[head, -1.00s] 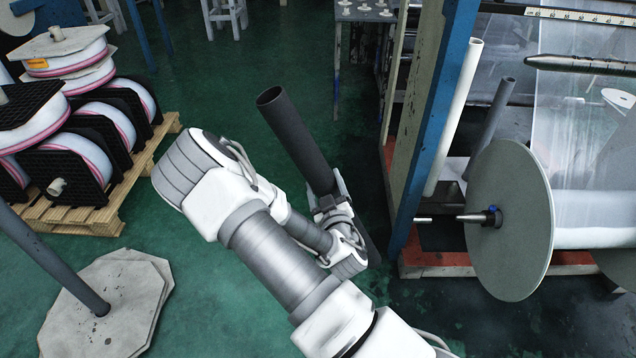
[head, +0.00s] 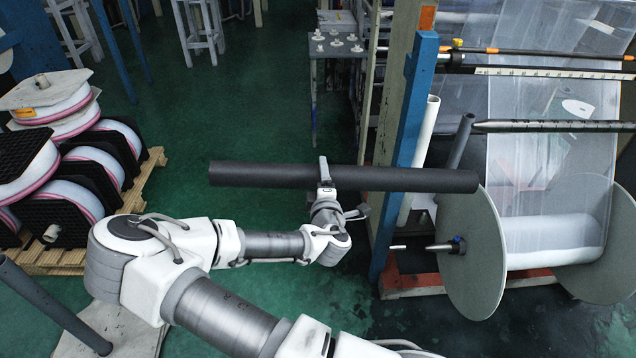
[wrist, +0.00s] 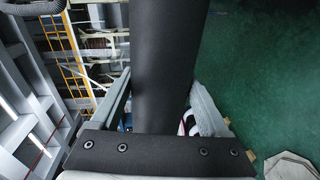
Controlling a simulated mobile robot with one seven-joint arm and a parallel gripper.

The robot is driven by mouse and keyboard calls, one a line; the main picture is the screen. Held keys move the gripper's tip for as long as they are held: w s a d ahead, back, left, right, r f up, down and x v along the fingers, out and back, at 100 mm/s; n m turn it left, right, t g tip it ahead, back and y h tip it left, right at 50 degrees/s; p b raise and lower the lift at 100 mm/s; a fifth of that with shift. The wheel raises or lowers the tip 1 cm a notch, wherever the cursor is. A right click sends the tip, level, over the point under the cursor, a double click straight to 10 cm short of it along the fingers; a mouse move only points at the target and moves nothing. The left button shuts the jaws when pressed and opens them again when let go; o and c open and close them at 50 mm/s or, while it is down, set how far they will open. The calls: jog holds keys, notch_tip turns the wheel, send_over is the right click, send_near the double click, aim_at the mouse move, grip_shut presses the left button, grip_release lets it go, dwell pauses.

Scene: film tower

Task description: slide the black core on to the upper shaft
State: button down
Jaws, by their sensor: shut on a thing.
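The black core (head: 400,179) is a long dark tube held nearly level across the head view. My gripper (head: 325,175) is shut on it near its middle. The core's right end passes in front of the blue post and shows below the tip of the upper shaft (head: 560,126), apart from it in the picture; the depth between them is hard to tell. The upper shaft is a dark bar with a tapered left tip. In the wrist view the core (wrist: 162,60) runs between my gripper's two fingers, and its ends are out of view.
A blue post (head: 408,140) stands left of the shaft. A white tube (head: 420,150) and a grey tube (head: 458,145) lean behind the core. Below is a film roll between grey discs (head: 470,255). Reels on a pallet (head: 45,258) stand left. Green floor between is open.

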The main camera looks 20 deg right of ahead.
jog(key=r, duration=0.1)
jog(key=r+p, duration=0.1)
jog(key=r, duration=0.1)
jog(key=shift+w+d+r+n+p, duration=0.2)
jog(key=shift+d+r+n+p, duration=0.05)
jog(key=shift+r+n+p, duration=0.15)
jog(key=shift+d+r+x, duration=0.15)
jog(key=shift+r+x, duration=0.05)
jog(key=shift+x, duration=1.25)
jog(key=shift+d+r+x, duration=0.15)
jog(key=shift+x, duration=1.3)
